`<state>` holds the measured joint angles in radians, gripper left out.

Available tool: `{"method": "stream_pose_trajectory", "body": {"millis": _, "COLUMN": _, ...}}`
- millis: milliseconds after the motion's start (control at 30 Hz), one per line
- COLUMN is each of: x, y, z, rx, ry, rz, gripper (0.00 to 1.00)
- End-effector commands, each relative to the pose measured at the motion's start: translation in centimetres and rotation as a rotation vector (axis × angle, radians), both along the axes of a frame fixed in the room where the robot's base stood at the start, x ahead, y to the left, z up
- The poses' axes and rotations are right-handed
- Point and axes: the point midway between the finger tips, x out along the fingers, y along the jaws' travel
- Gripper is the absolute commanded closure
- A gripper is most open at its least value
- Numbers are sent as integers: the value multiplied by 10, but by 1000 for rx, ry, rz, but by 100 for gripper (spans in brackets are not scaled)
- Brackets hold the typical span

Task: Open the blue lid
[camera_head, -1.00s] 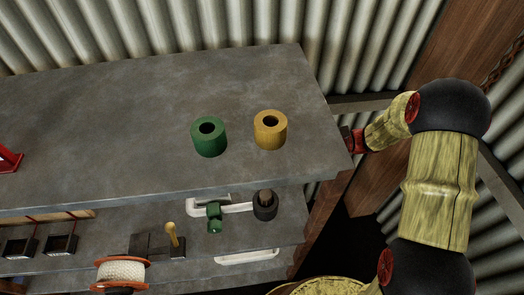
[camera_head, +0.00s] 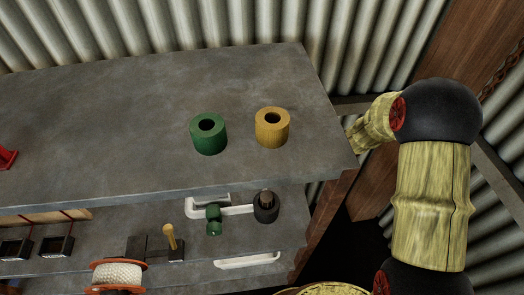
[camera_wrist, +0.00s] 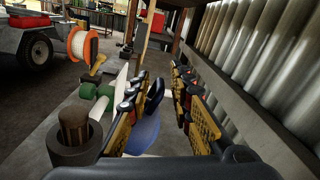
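In the wrist view, my gripper (camera_wrist: 161,80) is open, with its black and yellow fingers spread apart. A blue lid (camera_wrist: 146,133) shows between the fingers, partly hidden behind the left finger. A dark blue loop (camera_wrist: 156,95), which looks like its handle, stands up between the fingertips. I cannot tell whether either finger touches it. The blue lid is not visible in the head view, where my gripper is hidden behind the right end of the top shelf.
The top shelf (camera_head: 110,130) carries a green cylinder (camera_head: 208,142) and a yellow cylinder (camera_head: 272,136). On the lower shelf are a white pipe with a green valve (camera_head: 214,227), a black cylinder (camera_head: 266,212) and a rope spool (camera_head: 117,274). A corrugated wall (camera_wrist: 262,60) stands close on the right.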

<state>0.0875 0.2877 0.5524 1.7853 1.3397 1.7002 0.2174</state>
Motion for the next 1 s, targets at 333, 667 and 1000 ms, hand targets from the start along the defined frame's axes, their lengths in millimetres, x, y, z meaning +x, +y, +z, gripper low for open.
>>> {"method": "stream_pose_trajectory", "body": {"millis": 333, "x": 1, "y": 0, "z": 0, "rx": 0, "ry": -1, "rz": -1, "gripper": 100}}
{"method": "stream_pose_trajectory", "body": {"millis": 667, "x": 2, "y": 0, "z": 1, "rx": 1, "ry": -4, "rz": -4, "gripper": 100}}
{"method": "stream_pose_trajectory", "body": {"millis": 1000, "x": 3, "y": -1, "z": 2, "rx": 1, "ry": -7, "rz": -6, "gripper": 100}}
